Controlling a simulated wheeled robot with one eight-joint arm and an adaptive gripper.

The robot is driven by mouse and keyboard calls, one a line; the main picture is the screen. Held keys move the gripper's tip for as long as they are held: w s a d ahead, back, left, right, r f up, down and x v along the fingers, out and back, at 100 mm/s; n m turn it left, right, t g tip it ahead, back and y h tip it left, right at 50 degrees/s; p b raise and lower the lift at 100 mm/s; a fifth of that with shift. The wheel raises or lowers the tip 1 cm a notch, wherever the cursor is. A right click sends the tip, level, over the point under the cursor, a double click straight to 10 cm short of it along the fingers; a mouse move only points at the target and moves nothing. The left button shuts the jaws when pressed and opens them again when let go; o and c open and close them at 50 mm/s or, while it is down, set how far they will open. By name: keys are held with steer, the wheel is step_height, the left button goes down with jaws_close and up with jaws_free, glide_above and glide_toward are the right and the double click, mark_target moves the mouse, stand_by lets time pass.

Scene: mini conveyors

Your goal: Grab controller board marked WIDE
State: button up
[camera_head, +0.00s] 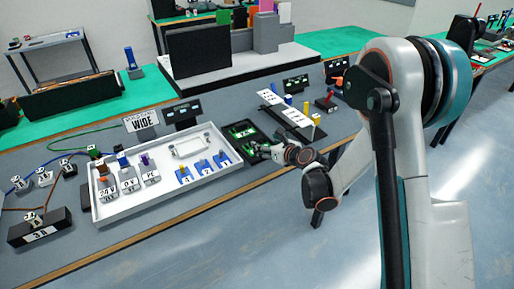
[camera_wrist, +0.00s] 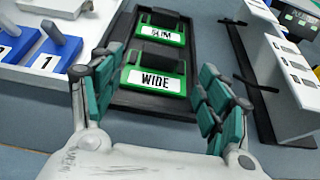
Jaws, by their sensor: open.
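The controller board marked WIDE (camera_wrist: 155,79) is green and black with a white label. It lies in the near part of a black tray (camera_wrist: 150,102) in the wrist view. A second green board (camera_wrist: 161,33), with a label that seems to read SLIM, lies just beyond it in the same tray. My gripper (camera_wrist: 157,100) is open and empty, its teal-padded fingers on either side of the WIDE board's near end in the picture. I cannot tell how far above it they are. In the head view my gripper (camera_head: 258,150) reaches the tray's near end and partly hides it.
A white tray (camera_head: 213,177) with terminals and blue numbered pieces stands left of the black tray. A white panel with slots (camera_head: 286,109) stands to the right. A sign reading WIDE (camera_head: 141,122) stands behind the white tray. The table's wooden front edge (camera_head: 187,207) runs below.

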mark_target(257, 141)
steer(key=shift+x, duration=1)
steer(key=b+x, duration=0.3)
steer(key=x, duration=0.2)
steer(key=shift+f, duration=0.25)
steer(key=shift+r, duration=0.1)
steer(key=c, duration=1.2)
